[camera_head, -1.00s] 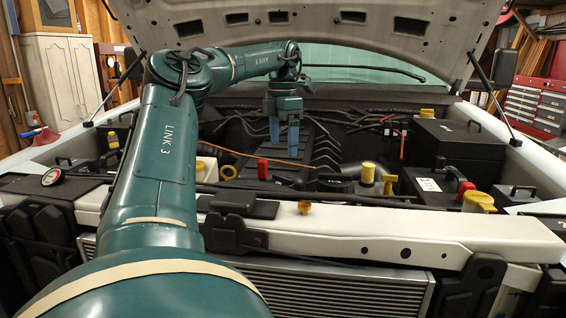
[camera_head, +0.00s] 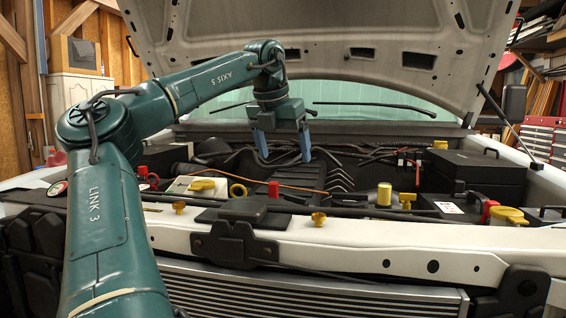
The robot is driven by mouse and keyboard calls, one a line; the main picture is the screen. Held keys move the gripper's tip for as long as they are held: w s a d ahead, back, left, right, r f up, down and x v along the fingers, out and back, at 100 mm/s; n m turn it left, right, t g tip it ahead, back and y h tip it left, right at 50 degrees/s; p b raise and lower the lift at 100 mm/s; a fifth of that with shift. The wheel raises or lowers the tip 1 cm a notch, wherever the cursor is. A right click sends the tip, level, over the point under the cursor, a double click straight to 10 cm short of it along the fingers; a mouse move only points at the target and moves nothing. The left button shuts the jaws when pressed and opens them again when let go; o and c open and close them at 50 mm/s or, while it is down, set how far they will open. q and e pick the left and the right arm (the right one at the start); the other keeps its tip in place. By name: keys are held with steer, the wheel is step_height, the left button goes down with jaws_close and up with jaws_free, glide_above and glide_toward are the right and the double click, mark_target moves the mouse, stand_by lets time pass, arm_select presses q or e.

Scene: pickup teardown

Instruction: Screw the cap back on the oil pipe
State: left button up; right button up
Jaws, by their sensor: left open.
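My left gripper (camera_head: 285,157) is open and empty, its two blue fingers pointing down above the back of the engine bay. A small yellow cap (camera_head: 318,219) sits on the white front beam (camera_head: 350,238), and a similar yellow piece (camera_head: 179,208) sits on the beam further left. My right gripper is not in view.
The raised hood (camera_head: 330,45) hangs over the bay. A black box (camera_head: 470,180) stands at the right. The beam's right part is clear.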

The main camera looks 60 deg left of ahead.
mark_target(293, 197)
arm_select(q)
steer(key=x, duration=1.3)
steer(key=shift+a, duration=0.1)
steer(key=shift+c, duration=0.4)
